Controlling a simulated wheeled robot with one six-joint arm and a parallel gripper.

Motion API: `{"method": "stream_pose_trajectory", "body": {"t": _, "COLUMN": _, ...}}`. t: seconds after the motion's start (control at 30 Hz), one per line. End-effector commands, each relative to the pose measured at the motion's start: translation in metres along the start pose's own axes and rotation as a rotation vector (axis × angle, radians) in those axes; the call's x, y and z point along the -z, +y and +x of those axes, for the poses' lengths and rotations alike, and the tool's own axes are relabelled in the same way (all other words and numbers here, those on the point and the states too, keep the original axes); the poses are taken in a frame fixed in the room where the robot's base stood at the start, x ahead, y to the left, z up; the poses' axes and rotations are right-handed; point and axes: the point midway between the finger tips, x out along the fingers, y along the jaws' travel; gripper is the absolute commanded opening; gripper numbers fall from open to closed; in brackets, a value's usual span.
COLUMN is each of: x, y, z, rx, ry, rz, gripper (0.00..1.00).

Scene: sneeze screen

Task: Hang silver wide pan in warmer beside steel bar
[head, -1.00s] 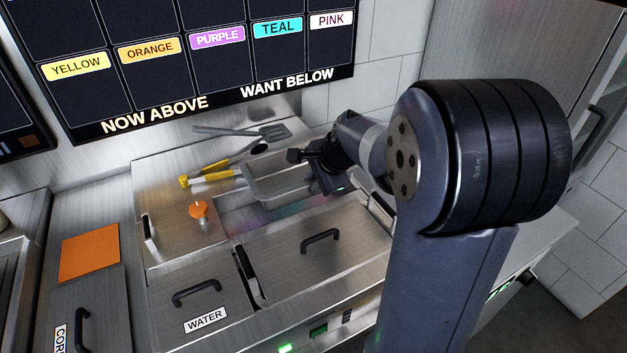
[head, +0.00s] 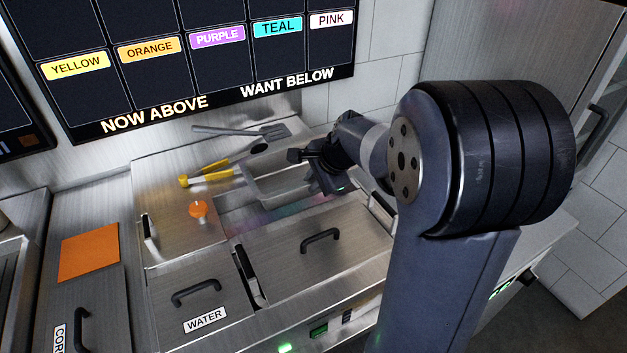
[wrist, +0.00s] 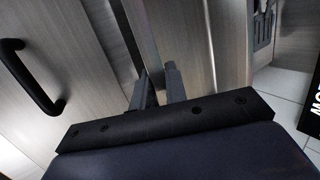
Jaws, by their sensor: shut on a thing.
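The silver wide pan (head: 282,188) is a shallow steel pan at the warmer's open well (head: 240,218), just behind the front lids. My gripper (head: 310,163) is at the pan's right rear side, shut on it. Part of the pan is hidden by the gripper. In the wrist view, the two fingertips (wrist: 159,88) are close together on a thin steel edge. I cannot tell whether the pan's rim touches the well's edges. The steel bar cannot be told apart from the other steel edges.
Yellow-handled tongs (head: 206,177) and a grey spatula (head: 240,131) lie behind. Black-handled lids (head: 320,238) cover the front. The order screen (head: 200,60) hangs above the back.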

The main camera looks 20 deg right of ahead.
Motion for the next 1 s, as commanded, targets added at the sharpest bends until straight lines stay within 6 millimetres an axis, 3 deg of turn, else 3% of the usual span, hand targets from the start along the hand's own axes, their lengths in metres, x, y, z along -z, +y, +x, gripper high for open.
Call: {"method": "stream_pose_trajectory", "body": {"t": 1.0, "x": 0.0011, "y": 0.0028, "z": 0.0053, "rx": 0.005, "ry": 0.002, "rz": 0.0, "gripper": 0.0}}
